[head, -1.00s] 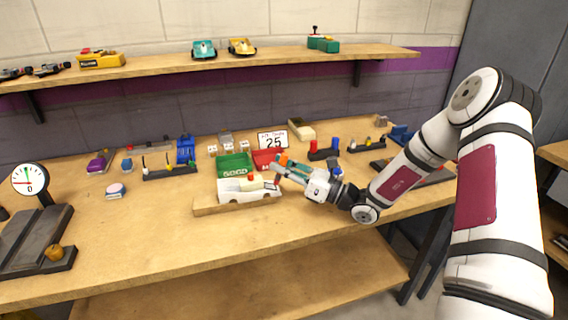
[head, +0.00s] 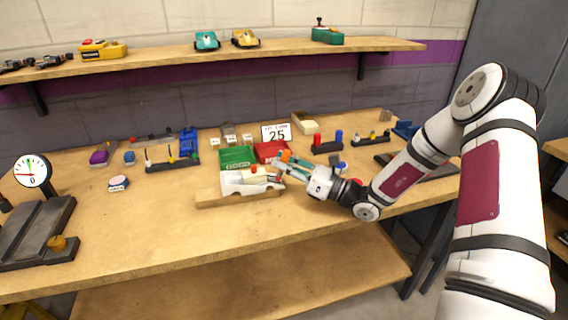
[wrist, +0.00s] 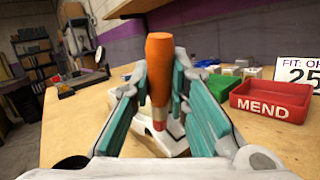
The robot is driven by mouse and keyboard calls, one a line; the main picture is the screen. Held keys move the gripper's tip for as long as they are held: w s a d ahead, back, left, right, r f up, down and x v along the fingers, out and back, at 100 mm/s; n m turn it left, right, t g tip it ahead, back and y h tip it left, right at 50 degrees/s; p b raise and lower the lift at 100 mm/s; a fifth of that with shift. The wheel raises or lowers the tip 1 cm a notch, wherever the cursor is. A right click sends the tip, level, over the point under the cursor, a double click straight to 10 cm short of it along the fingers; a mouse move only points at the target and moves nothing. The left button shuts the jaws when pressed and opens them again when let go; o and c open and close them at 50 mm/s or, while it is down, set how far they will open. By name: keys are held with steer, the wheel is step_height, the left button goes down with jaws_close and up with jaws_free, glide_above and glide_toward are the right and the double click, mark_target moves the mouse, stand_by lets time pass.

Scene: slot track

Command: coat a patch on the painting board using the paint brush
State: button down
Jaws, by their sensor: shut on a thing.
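The paint brush, with an orange handle (wrist: 159,62), stands roughly upright between my gripper's teal-padded fingers (wrist: 160,105) in the wrist view. My gripper (head: 281,163) is shut on it. In the head view the orange handle shows small at the gripper's end. Below and behind the brush lies a white car-shaped panel on a wooden board (head: 240,198), which seems to be the painting board. The brush's lower end is reddish and overlaps the white panel in the wrist view. I cannot tell whether the bristles touch it. A cream block with a red knob (head: 254,173) sits at the panel.
A green bin (head: 237,157) and a red MEND bin (wrist: 270,103) stand just behind the board. A "25" sign (head: 276,133) is behind them. Racks of small tools (head: 172,161) line the back.

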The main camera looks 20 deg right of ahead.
steer(key=shift+a+f+b, duration=0.25)
steer(key=shift+f+b, duration=0.05)
steer(key=shift+f, duration=0.55)
steer(key=shift+w+d+r+b, duration=0.15)
steer(key=shift+w+b, duration=0.6)
steer(key=shift+w, duration=1.85)
steer(key=shift+s+p, duration=1.75)
steer(key=shift+s, duration=0.85)
steer(key=shift+a, duration=0.35)
steer(key=shift+w, duration=0.95)
steer(key=shift+w+d+b, duration=0.15)
steer(key=shift+w+b, duration=0.65)
steer(key=shift+w, duration=0.9)
